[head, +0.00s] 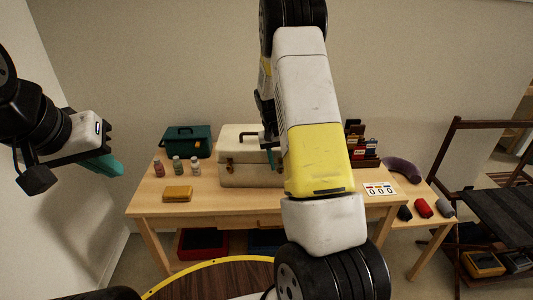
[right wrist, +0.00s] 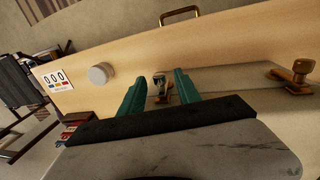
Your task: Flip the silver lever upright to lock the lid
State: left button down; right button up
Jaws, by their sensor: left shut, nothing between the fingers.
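The cream case (head: 238,178) stands shut on the wooden table, partly hidden behind my right arm. A brass latch (right wrist: 292,76) is on the same edge, to the right in that view. My left gripper (head: 104,166) is shut and empty, in the air left of the table.
A green toolbox (head: 187,140), several small bottles (head: 177,165) and a yellow block (head: 177,193) are left of the case. A number card (head: 380,189) lies to its right. A white round knob (right wrist: 99,73) is on the table. A dark folding chair (head: 497,205) stands at right.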

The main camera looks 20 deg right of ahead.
notch_tip(320, 180, up, 8)
jog(key=a, duration=0.1)
jog(key=shift+w+a+f, duration=0.15)
jog(key=shift+w+f, duration=0.05)
jog(key=shift+f, duration=0.05)
jog(key=shift+r, duration=0.1)
jog(key=s+a+r+n+t+y, duration=0.1)
jog(key=s+a+r+t, duration=0.15)
jog(key=s+r, duration=0.45)
jog(key=s+a+r+t+y, duration=0.1)
jog(key=s+a+r+y, duration=0.1)
jog(key=s+a+r, duration=0.5)
jog(key=s+a+r+n+t, duration=0.1)
jog(key=s+r, duration=0.1)
jog(key=s, duration=0.5)
jog(key=s+a+r+n+t+y, duration=0.1)
jog(key=s+r+t, duration=0.1)
jog(key=s, duration=0.4)
jog(key=shift+s+a+r, duration=0.25)
jog(key=shift+s+r, duration=0.1)
jog(key=shift+r, duration=0.45)
